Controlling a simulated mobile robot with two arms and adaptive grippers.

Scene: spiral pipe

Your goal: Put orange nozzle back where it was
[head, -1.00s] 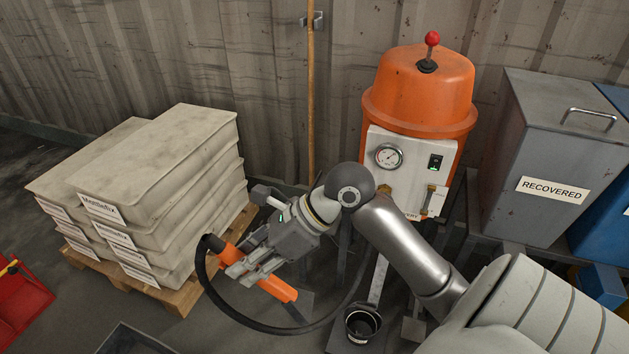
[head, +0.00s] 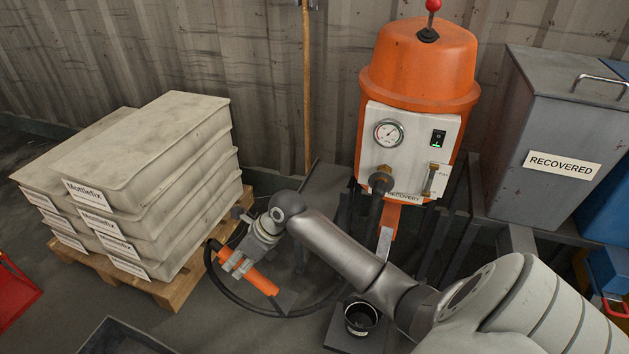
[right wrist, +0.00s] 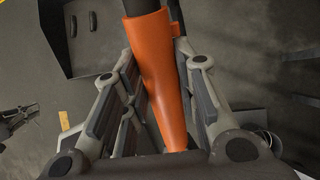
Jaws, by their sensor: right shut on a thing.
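The orange nozzle (head: 262,281) is in my right gripper (head: 238,263), low over the floor in front of the pallet in the head view. In the right wrist view the nozzle (right wrist: 160,75) runs lengthwise between the fingers of my right gripper (right wrist: 160,95), which is shut on it. A black hose (head: 228,291) loops from the nozzle's end across towards the orange recovery machine (head: 420,70). A small black cup (head: 361,314) stands on a dark plate below the machine. My left gripper does not show in the head view.
Grey Mottlefix sacks (head: 140,150) are stacked on a wooden pallet (head: 180,285) at the left. A grey RECOVERED bin (head: 560,120) stands at the right. A dark tray (head: 125,340) is at the bottom edge. Some floor is free between tray and cup.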

